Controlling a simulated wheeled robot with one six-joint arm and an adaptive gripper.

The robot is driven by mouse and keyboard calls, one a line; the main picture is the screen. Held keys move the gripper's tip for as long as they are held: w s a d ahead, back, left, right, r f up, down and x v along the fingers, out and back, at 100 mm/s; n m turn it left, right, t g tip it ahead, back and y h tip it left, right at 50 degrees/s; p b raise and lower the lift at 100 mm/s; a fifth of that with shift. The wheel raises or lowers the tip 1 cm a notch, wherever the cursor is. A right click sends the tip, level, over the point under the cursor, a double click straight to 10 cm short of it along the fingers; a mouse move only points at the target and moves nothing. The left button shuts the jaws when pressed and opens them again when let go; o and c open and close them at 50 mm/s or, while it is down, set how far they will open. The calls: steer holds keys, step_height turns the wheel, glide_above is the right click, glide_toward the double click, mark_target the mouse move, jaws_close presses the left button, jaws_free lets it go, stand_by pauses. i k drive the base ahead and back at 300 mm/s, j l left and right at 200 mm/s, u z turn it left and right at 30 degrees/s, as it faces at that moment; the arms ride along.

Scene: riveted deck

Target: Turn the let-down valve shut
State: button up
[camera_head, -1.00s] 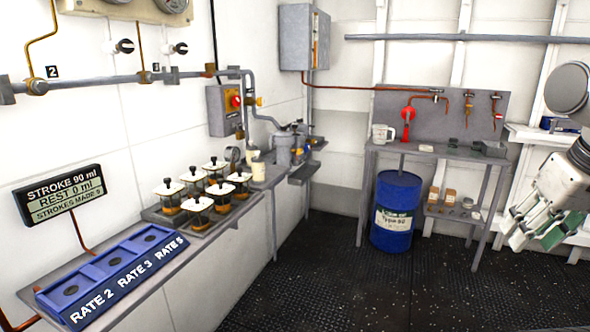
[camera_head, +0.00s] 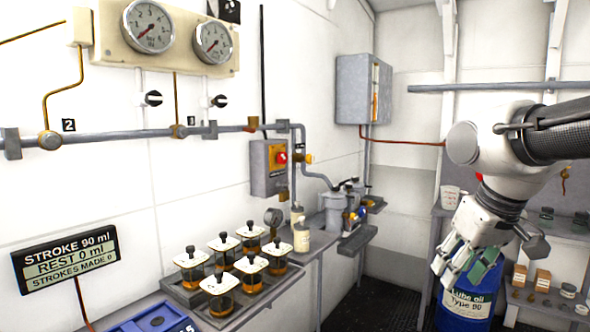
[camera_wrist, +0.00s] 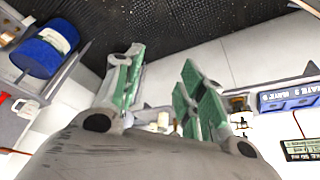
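I cannot tell which fitting is the let-down valve. Candidates on the left wall are two black-handled valves (camera_head: 153,98) and (camera_head: 220,101) under the gauges, and an orange-yellow fitting (camera_head: 303,158) beside the grey switch box. A grey pipe (camera_head: 110,134) with brass joints runs below the black handles. My gripper (camera_head: 460,262) is at the right in the head view, well away from the wall, in front of the blue drum (camera_head: 467,300). In the wrist view its green-padded fingers (camera_wrist: 161,62) stand apart with nothing held between them.
Two gauges (camera_head: 180,34) sit on a cream panel. A grey switch box (camera_head: 270,167) has a red knob. Several square-topped jars (camera_head: 222,284) stand on the bench tray. A display (camera_head: 68,261) reads STROKE 90 ml, REST 0 ml. A grey cabinet (camera_head: 350,88) hangs in the corner.

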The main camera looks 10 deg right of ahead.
mark_target(310, 159)
steer(key=i+l+u, duration=0.1)
steer(key=i+l, duration=0.15)
steer(key=l, duration=0.15)
steer(key=i+l+u, duration=0.1)
steer(key=l, duration=0.3)
steer(key=i+l+u, duration=0.1)
steer(key=i+l, duration=0.25)
